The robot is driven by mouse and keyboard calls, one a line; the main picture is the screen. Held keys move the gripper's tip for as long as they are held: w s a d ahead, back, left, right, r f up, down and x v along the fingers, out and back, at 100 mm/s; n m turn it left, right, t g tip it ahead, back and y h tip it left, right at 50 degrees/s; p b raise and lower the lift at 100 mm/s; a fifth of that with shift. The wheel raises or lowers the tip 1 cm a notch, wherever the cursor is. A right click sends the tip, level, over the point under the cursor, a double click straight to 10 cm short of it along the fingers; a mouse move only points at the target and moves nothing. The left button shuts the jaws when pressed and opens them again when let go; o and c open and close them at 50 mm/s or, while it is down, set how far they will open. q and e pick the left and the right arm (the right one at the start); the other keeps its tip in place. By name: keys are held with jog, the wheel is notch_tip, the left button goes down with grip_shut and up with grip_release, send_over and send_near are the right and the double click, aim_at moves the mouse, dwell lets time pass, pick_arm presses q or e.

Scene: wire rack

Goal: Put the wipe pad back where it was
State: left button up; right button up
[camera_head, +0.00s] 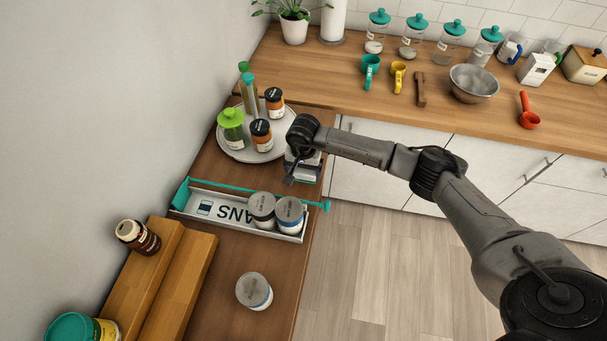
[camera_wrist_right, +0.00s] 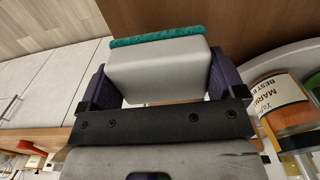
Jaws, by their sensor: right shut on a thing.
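The wipe pad (camera_wrist_right: 158,72) is a pale grey block with a teal layer along its far side in the right wrist view. My right gripper (camera_head: 303,164) is shut on it, with one dark finger at each side of the grey block. In the head view this gripper is over the wooden side counter (camera_head: 273,272), near its right edge and just right of the round tray (camera_head: 239,154). The arm and hand hide most of the pad there. I cannot tell whether the pad touches the counter. My left gripper is not in view.
The round tray holds several jars and bottles; one orange jar (camera_wrist_right: 287,103) is close beside the gripper. A shallow tray (camera_head: 185,205) with two cans and a teal rod lies nearer. A lone can (camera_head: 254,291) and wooden step shelf (camera_head: 176,285) stand nearer still.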

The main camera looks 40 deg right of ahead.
aim_at(303, 176)
notch_tip(303, 176, down, 4)
jog(key=shift+r, duration=0.15)
dwell(0.3)
jog(key=shift+f, duration=0.3)
jog(key=o, duration=0.6)
jog(key=shift+r, duration=0.1)
notch_tip(303, 176, up, 12)
jog(key=shift+r, duration=0.15)
